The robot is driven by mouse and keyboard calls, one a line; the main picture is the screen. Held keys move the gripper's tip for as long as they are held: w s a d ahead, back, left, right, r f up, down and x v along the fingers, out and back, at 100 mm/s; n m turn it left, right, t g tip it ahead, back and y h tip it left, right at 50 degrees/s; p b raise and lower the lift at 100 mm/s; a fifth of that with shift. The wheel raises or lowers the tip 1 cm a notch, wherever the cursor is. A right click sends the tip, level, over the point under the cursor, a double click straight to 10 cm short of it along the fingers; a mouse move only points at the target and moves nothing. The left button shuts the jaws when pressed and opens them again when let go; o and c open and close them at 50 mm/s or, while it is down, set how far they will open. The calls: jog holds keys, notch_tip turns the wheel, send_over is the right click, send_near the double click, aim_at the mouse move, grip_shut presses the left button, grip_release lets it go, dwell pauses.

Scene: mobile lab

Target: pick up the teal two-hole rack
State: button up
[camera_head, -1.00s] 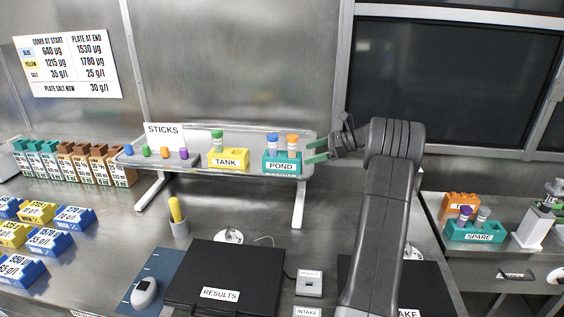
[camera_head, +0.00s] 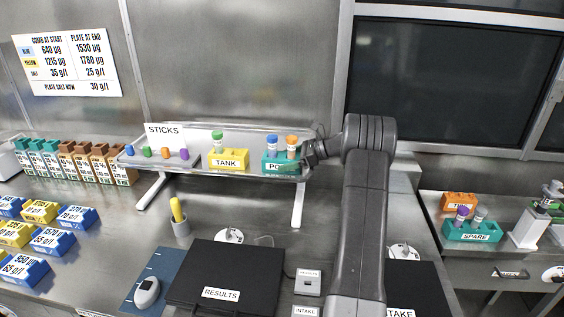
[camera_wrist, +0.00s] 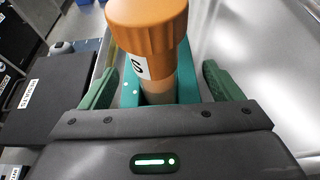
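The teal two-hole rack labelled POND (camera_head: 270,167) stands at the right end of the raised shelf. It holds a blue-capped tube (camera_head: 272,143) and an orange-capped tube (camera_head: 291,143). My gripper (camera_head: 303,158) is at the rack's right end and hides part of its label. In the wrist view, my gripper (camera_wrist: 161,72) has its green fingers apart, one on each side of the teal rack (camera_wrist: 187,86), with narrow gaps showing. The orange-capped tube (camera_wrist: 148,30) rises between the fingers, close to the camera. The blue-capped tube is hidden there.
A yellow TANK rack (camera_head: 229,161) with a green-capped tube stands left on the same shelf (camera_head: 203,138). Another teal rack, labelled SPARE (camera_head: 474,233), stands on the right-hand bench. A black RESULTS case (camera_head: 222,272) lies below the shelf.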

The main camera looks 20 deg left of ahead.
jog(key=c, duration=1.1)
jog(key=shift+r, duration=0.1)
jog(key=shift+c, duration=0.2)
